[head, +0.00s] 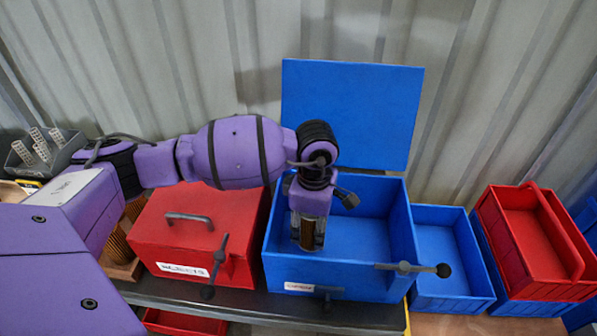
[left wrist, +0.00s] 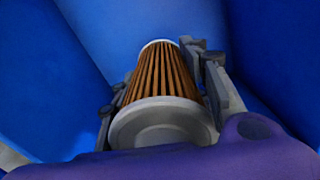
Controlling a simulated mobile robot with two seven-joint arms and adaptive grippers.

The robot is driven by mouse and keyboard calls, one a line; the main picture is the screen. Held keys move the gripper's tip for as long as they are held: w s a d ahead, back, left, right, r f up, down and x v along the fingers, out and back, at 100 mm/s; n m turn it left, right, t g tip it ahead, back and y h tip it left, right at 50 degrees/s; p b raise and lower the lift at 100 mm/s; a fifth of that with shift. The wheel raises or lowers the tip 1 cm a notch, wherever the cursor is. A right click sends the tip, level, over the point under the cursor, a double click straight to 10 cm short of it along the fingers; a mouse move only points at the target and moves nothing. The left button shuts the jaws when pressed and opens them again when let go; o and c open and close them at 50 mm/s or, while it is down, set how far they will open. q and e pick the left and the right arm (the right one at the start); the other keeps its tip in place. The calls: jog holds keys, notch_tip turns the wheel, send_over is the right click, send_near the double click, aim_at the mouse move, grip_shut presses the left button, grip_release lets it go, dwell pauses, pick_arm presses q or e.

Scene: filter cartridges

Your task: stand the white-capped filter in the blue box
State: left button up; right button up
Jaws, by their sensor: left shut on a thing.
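The white-capped filter (head: 308,230) has brown pleats and is roughly upright inside the blue box (head: 330,274). In the left wrist view the filter (left wrist: 160,80) shows its pale cap nearest the camera and a white rim at the far end. My left gripper (head: 312,212) is shut on the filter, with a finger on each side of it in the left wrist view (left wrist: 160,95). I cannot tell whether the filter's lower end touches the box floor. The box's lid (head: 352,110) stands open at the back. My right gripper is not in view.
A shut red box (head: 190,245) with a handle stands left of the blue box. A smaller open blue bin (head: 452,303) and a red bin (head: 520,240) with a handle stand to the right. A grey tray (head: 62,152) with several pale filters is at far left.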

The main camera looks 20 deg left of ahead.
aim_at(312, 235)
pick_arm(q)
jog(key=shift+f, duration=1.8)
jog(key=o, duration=1.2)
jog(key=shift+f, duration=0.15)
jog(key=shift+o, duration=0.2)
notch_tip(312, 235, up, 12)
jog(key=shift+r, duration=0.2)
